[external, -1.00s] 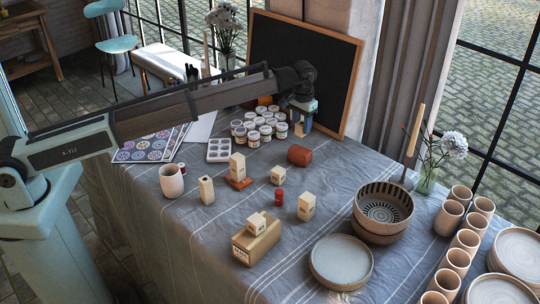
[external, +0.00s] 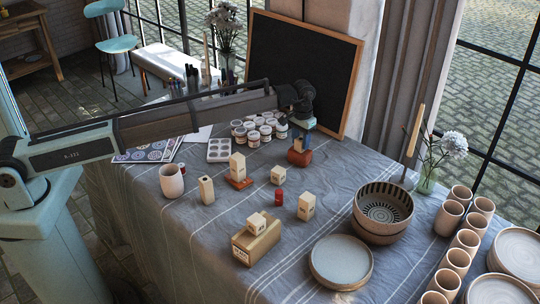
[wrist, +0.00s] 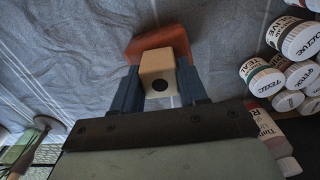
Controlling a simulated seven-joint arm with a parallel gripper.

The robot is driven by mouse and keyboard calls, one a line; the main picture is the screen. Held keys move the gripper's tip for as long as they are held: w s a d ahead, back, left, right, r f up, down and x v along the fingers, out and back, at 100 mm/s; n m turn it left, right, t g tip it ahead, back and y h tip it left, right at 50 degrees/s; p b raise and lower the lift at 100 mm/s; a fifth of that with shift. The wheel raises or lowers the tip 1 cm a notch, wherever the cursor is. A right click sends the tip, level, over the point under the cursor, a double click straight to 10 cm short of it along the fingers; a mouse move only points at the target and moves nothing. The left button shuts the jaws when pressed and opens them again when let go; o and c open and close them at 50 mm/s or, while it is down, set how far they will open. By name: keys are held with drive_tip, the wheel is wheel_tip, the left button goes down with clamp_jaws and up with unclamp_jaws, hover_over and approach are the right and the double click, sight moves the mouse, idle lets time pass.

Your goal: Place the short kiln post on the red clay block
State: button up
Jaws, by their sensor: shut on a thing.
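My gripper (wrist: 160,88) has its blue fingers shut on a cream post with a dark round hole (wrist: 158,66), likely the short kiln post. The red clay block (wrist: 160,42) shows just past the post in the wrist view, and the post overlaps it there. In the external view my gripper (external: 302,138) is directly over the red block (external: 300,158). The post is mostly hidden there by the fingers. I cannot tell whether it touches the block's top.
Several paint jars (external: 253,138) stand close left of the red block and also show in the wrist view (wrist: 268,80). A blackboard (external: 330,60) rises behind.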

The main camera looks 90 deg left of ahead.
sight(301, 139)
drive_tip(key=o, duration=1.1)
wheel_tip(301, 139, up, 12)
drive_tip(key=shift+r, duration=0.15)
drive_tip(key=shift+o, duration=0.5)
